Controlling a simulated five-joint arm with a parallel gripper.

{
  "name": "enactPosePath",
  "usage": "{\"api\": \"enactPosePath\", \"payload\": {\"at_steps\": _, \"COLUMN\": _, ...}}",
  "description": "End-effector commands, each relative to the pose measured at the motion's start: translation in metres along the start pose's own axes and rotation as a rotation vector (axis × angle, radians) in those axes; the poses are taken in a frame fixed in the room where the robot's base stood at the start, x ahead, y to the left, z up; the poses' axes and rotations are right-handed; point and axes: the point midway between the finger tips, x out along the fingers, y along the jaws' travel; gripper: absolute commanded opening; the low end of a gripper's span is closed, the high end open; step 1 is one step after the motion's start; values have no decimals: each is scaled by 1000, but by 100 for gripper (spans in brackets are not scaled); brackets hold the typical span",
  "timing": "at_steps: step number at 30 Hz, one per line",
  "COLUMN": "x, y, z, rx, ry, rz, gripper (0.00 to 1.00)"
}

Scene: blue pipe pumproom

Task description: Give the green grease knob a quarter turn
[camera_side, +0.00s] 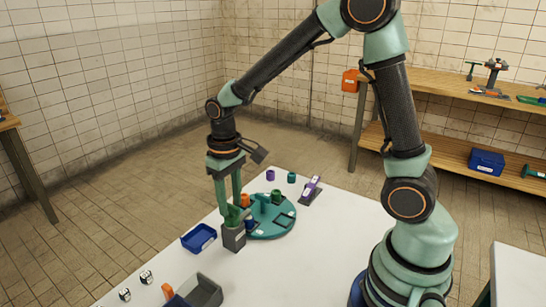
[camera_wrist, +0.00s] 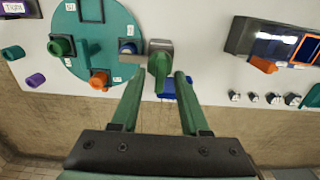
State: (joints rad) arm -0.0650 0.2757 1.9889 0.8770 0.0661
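The green grease knob (camera_side: 232,212) sits on top of a grey block (camera_side: 234,238) at the left edge of the teal disc. In the wrist view the knob (camera_wrist: 158,68) is a long green grip on the grey block (camera_wrist: 160,46), pointing toward my gripper. My gripper (camera_wrist: 159,78) is open, with one green finger on each side of the knob and a gap showing at both sides. In the side view my gripper (camera_side: 230,205) points down at the knob, and its fingertips partly hide it. I cannot tell whether a finger touches it.
The teal disc (camera_side: 268,231) carries orange, green and blue cups close beside the block. A blue bin (camera_side: 198,238) stands to the left. A grey tray (camera_side: 206,291) and small labelled pieces (camera_side: 146,277) lie nearer. Purple (camera_side: 270,175) and teal (camera_side: 291,177) cups stand behind.

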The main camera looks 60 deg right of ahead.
Motion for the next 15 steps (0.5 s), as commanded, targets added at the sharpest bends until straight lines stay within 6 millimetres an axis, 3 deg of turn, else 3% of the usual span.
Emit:
{"api": "enactPosePath", "payload": {"at_steps": 8, "x": -11, "y": 0, "z": -1, "rx": -1, "ry": 4, "rz": 0, "gripper": 45}}
{"api": "enactPosePath", "payload": {"at_steps": 15, "x": -57, "y": 0, "z": -1, "rx": -1, "ry": 7, "rz": 0, "gripper": 45}}
